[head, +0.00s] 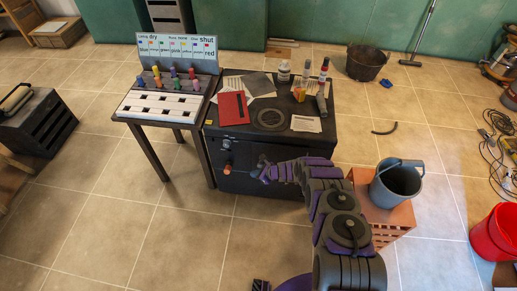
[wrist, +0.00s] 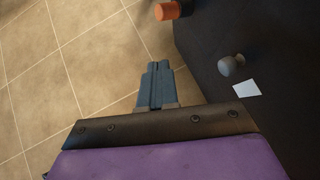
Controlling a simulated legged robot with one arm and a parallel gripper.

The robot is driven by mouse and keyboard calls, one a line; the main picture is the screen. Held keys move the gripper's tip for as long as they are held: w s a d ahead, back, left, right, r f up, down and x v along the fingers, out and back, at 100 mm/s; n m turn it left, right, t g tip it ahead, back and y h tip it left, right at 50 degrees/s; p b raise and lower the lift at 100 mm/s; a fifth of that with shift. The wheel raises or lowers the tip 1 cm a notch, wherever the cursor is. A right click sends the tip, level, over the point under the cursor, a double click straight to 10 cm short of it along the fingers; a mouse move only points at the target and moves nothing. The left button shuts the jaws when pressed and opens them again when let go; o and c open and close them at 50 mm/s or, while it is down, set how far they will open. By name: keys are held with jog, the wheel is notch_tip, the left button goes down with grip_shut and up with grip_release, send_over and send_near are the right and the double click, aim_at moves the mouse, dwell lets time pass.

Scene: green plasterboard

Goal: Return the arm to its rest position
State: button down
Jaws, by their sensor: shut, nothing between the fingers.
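My arm reaches forward over the floor to the front of a black cabinet (head: 262,152). My gripper (head: 256,172) is at the cabinet's front face, to the right of an orange knob (head: 228,169). In the wrist view the blue-grey fingers of my gripper (wrist: 157,82) are together with nothing between them. They appear over the floor tiles, beside the dark cabinet face (wrist: 215,25). The orange knob (wrist: 167,10) is at the top of that view. My arm hides part of the cabinet front.
A grey knob (wrist: 232,65) and a white label (wrist: 247,88) are on the cabinet face. A grey bucket (head: 397,180) stands on an orange-brown crate (head: 388,226) just right of my arm. A small table (head: 160,106) with pens stands left. Floor at lower left is clear.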

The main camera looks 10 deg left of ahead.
notch_tip(320, 180, up, 17)
jog(key=w+d+n+g, duration=0.2)
jog(key=n, duration=0.3)
jog(key=s+d+r+n+g+h, duration=0.1)
jog(key=s+d+r+n, duration=0.1)
jog(key=s+r, duration=0.35)
jog(key=s+d+r+n+h, duration=0.1)
jog(key=s+d+r+n, duration=0.15)
jog(key=r, duration=0.65)
jog(key=s+d+r+n+g+h, duration=0.1)
jog(key=s+d+r+n, duration=0.15)
jog(key=r, duration=0.55)
jog(key=s+d+r+n+h, duration=0.1)
jog(key=s+d+r+n, duration=0.25)
jog(key=s+r, duration=0.4)
jog(key=s+d+r+n+h, duration=0.15)
jog(key=s+d+r, duration=0.3)
jog(key=s, duration=0.65)
jog(key=s+d+r+n+h, duration=0.1)
jog(key=s+d, duration=0.1)
jog(key=s, duration=0.5)
jog(key=s+d+r+n+h, duration=0.1)
jog(key=s+d+n, duration=0.1)
jog(key=s, duration=0.5)
jog(key=s+d+r+n+g+h, duration=0.1)
jog(key=s+d+r, duration=0.1)
jog(key=s+d, duration=0.2)
jog(key=s, duration=0.3)
jog(key=shift+d+n, duration=0.2)
jog(key=shift+n, duration=0.2)
